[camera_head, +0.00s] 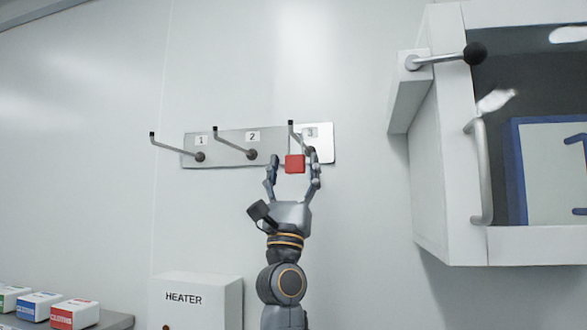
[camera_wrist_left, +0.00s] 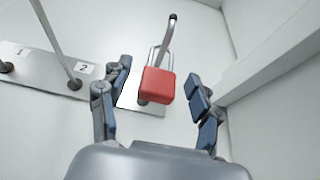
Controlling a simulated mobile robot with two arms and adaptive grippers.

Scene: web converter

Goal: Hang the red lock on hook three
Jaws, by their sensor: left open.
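The red lock (camera_head: 295,164) is at hook three (camera_head: 292,135), the rightmost hook on the metal hook plate (camera_head: 228,147). In the left wrist view the red lock (camera_wrist_left: 158,85) hangs upright with its silver shackle around the rod of hook three (camera_wrist_left: 168,38). My left gripper (camera_head: 293,172) is below the plate, with its fingers on both sides of the lock. In the left wrist view the left gripper (camera_wrist_left: 158,98) is open, with gaps between both fingers and the lock. My right gripper is not in view.
Hooks one (camera_head: 175,147) and two (camera_head: 232,141) are empty. A white cabinet (camera_head: 436,190) with a handle and a black-knobbed lever stands out from the wall at right. A heater box (camera_head: 196,303) is below left. Several small boxes (camera_head: 75,314) sit on a shelf at lower left.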

